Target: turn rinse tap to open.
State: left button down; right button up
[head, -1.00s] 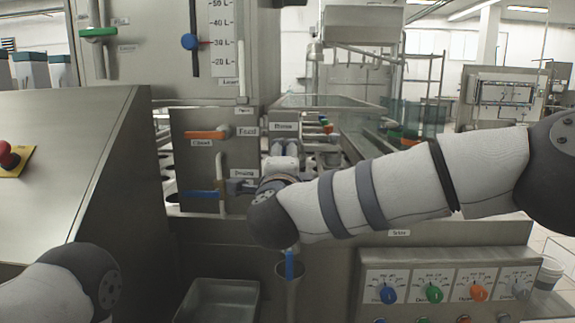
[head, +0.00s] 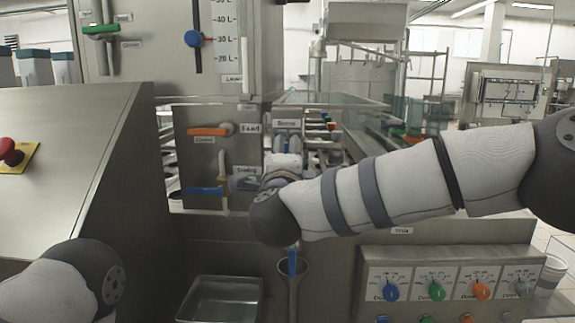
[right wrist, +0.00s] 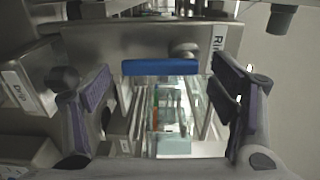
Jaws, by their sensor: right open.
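The rinse tap shows in the right wrist view as a blue lever handle (right wrist: 160,67) lying level, with a round metal stem above its right part. A partly cut-off label beginning "Rin" (right wrist: 218,48) is beside it. My right gripper (right wrist: 160,88) is open, its two fingers on either side of the blue handle, with gaps at both ends. I see no contact. My left gripper is out of view; only part of my left arm shows at lower left.
A label reading Drip (right wrist: 16,88) is at left in the wrist view. A metal tray (head: 220,299) and a knob panel (head: 447,288) are below.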

jog(key=s, duration=1.2)
